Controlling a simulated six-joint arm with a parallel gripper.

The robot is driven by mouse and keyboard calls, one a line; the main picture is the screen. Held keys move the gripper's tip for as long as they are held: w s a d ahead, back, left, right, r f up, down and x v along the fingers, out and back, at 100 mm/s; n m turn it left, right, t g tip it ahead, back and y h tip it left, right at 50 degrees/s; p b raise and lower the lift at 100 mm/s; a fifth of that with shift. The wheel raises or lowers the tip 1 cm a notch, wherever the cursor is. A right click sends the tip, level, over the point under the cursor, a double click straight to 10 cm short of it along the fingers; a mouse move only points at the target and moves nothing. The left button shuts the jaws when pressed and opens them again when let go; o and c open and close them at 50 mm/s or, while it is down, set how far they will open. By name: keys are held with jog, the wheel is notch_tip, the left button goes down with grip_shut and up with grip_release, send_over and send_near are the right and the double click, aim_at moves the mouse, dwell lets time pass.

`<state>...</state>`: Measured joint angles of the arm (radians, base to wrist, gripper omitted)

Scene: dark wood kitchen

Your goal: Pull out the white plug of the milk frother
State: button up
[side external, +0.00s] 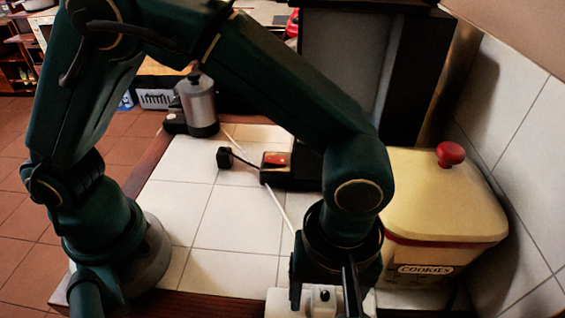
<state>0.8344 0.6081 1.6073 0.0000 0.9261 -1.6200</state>
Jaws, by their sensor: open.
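The milk frother (199,106), a silver-grey jug on a dark base, stands at the back left of the tiled counter. A thin white cord (278,203) runs from near it towards the front and passes behind my gripper. My gripper (324,294) points down at the front edge, fingers apart. Between and below the fingers is a white block (280,301) with a small dark spot on top, cut off by the picture's bottom edge. I cannot tell which part of it is the white plug, or whether the fingers touch it.
A black device with a red switch (276,160) and a black plug (224,158) on a short cord lies mid-counter. A cream cookie tin (440,195) with a red knob stands close right of my gripper. White tiles (225,220) at left are clear.

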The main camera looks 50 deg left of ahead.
aim_at(325, 297)
grip_shut()
dwell(0.9)
jog(key=shift+r, duration=0.15)
dwell(0.4)
jog(key=shift+r, duration=2.85)
